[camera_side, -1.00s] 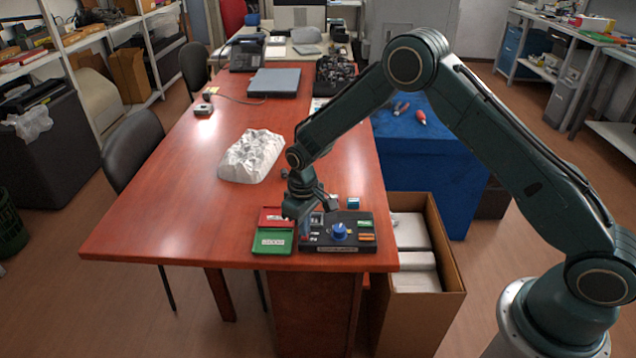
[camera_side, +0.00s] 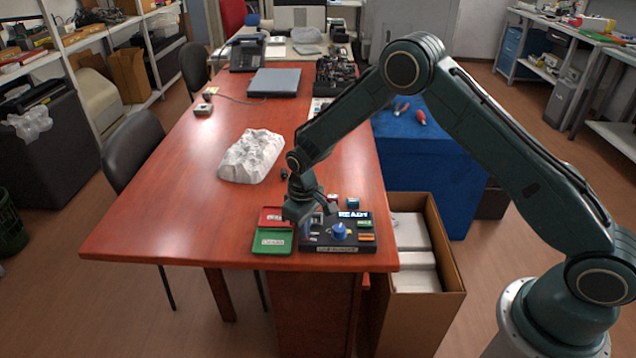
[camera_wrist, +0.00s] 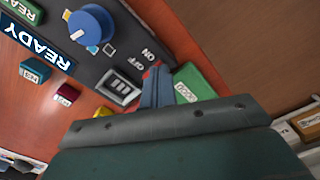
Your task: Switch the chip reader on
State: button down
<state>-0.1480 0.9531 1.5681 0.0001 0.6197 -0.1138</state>
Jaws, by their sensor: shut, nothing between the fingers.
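The chip reader (camera_side: 345,246) is a black box near the table's front right edge, with a blue knob (camera_side: 340,231). Its display (camera_side: 353,214) is lit and reads READY, also in the wrist view (camera_wrist: 38,46). The wrist view shows ON and OFF lettering beside a pale-framed switch (camera_wrist: 118,87); I cannot tell its exact position. My gripper (camera_side: 304,224) is shut and empty, over the reader's left end. Its fingertips show in the wrist view (camera_wrist: 157,88), close beside the switch; contact cannot be told.
A green tray (camera_side: 272,249) and a red tray (camera_side: 268,222) lie left of the reader. A small blue cartridge (camera_side: 352,203) and a red one (camera_side: 332,198) stand behind it. A white crumpled-looking block (camera_side: 250,157) lies farther back. The table's left side is clear.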

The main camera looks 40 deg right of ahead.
jog(key=shift+r, duration=3.45)
jog(key=s+d+r+t, duration=0.1)
jog(key=s+d+r, duration=0.1)
jog(key=s+r, duration=0.35)
jog(key=s+d+r+m+t, duration=0.1)
jog(key=s+r, duration=0.2)
jog(key=r, duration=0.6)
jog(key=s+d+r+t, duration=0.1)
jog(key=s+d+r, duration=0.1)
jog(key=s+r, duration=0.35)
jog(key=s+d+r+m+t, duration=0.1)
jog(key=s+r, duration=0.2)
jog(key=s, duration=0.7)
jog(key=s+d+r+m+t, duration=0.1)
jog(key=s+r, duration=0.2)
jog(key=s, duration=0.6)
jog(key=shift+s+d+r+t, duration=0.25)
jog(key=shift+s+d+t, duration=0.05)
jog(key=shift+s+d, duration=0.1)
